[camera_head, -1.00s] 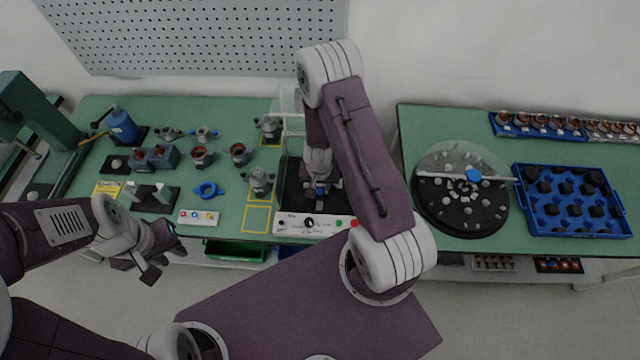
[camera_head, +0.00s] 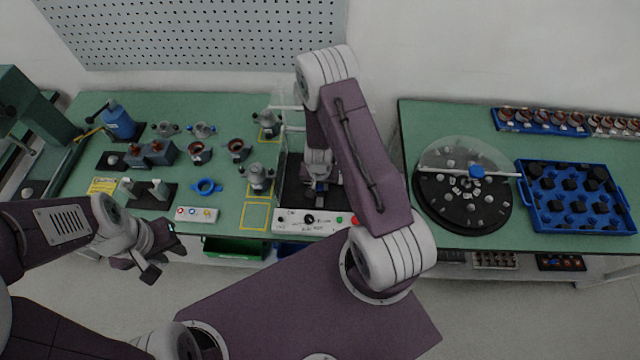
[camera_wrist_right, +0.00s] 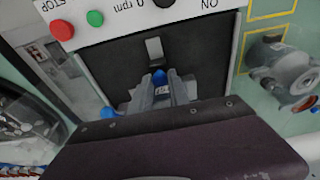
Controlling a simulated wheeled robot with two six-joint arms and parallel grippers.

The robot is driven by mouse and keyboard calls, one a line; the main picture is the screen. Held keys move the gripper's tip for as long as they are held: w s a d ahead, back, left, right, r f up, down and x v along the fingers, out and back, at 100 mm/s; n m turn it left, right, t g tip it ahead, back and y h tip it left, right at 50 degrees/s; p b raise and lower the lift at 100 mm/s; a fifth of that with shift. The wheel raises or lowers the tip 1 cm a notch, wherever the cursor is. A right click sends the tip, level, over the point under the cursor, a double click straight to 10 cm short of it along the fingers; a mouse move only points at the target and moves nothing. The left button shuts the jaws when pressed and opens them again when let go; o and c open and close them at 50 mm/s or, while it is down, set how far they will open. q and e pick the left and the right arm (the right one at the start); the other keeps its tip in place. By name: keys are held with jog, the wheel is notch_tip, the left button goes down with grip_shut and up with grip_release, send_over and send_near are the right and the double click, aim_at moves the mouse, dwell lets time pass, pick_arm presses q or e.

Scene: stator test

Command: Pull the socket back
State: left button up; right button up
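The test station is a dark bay behind a white control panel (camera_head: 290,219) with a knob and green and red buttons. My right gripper (camera_head: 317,186) reaches down into this bay. In the right wrist view its two grey fingers (camera_wrist_right: 161,88) stand apart, with a small blue part (camera_wrist_right: 160,76), perhaps the socket, at their tips. I cannot tell whether the fingers press on it. A light metal block (camera_wrist_right: 154,48) lies beyond, towards the panel. My left gripper (camera_head: 163,258) is open and empty in front of the left table's edge.
Clear walls flank the bay. Grey stator housings (camera_head: 259,178) stand on yellow-marked squares to its left, and a blue ring (camera_head: 206,187) lies further left. On the right table are a round black turntable (camera_head: 463,222) and a blue tray (camera_head: 575,229).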

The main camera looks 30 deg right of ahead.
dwell(0.3)
jog(key=shift+s+a+f+b, duration=0.3)
jog(key=shift+s+b, duration=0.15)
jog(key=shift+b, duration=0.35)
jog(key=shift+s+a+r+b, duration=0.25)
jog(key=shift+s+b, duration=0.1)
jog(key=shift+s, duration=0.25)
jog(key=o, duration=0.7)
jog(key=shift+c, duration=0.2)
jog(key=shift+r, duration=0.1)
jog(key=r+p, duration=0.1)
jog(key=r, duration=0.1)
jog(key=r+p, duration=0.4)
jog(key=shift+s+a, duration=0.3)
jog(key=shift+s, duration=0.1)
